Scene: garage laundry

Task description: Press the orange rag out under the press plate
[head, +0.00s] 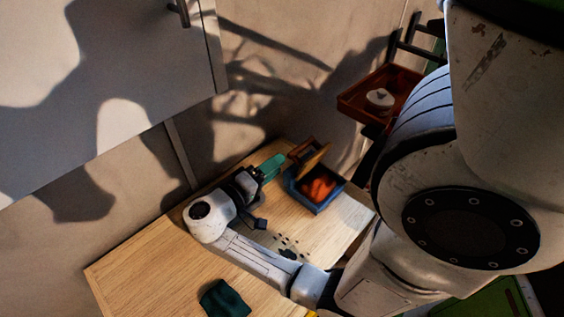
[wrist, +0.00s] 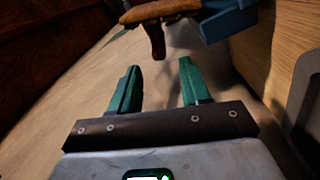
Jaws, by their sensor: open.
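The orange rag (head: 318,187) lies bunched in a blue tray (head: 327,203) on the wooden table. The press plate (head: 316,160), a yellowish board, stands raised and tilted at the tray's back edge, with a brown handle (head: 299,148) beside it. My gripper (head: 272,167), with teal fingers, is just left of the tray and plate. In the wrist view my gripper (wrist: 157,88) is open and empty, its fingers pointing towards the brown wooden handle (wrist: 160,12), which is a little beyond the fingertips. The blue part (wrist: 228,24) shows at the upper right there. The rag is not seen in the wrist view.
A dark green cloth (head: 225,299) lies at the table's front. Dark spots (head: 290,248) mark the wood near my forearm. A red-brown tray (head: 357,101) with a white lidded item (head: 380,98) is at the back right. A pale cabinet (head: 95,75) hangs at upper left.

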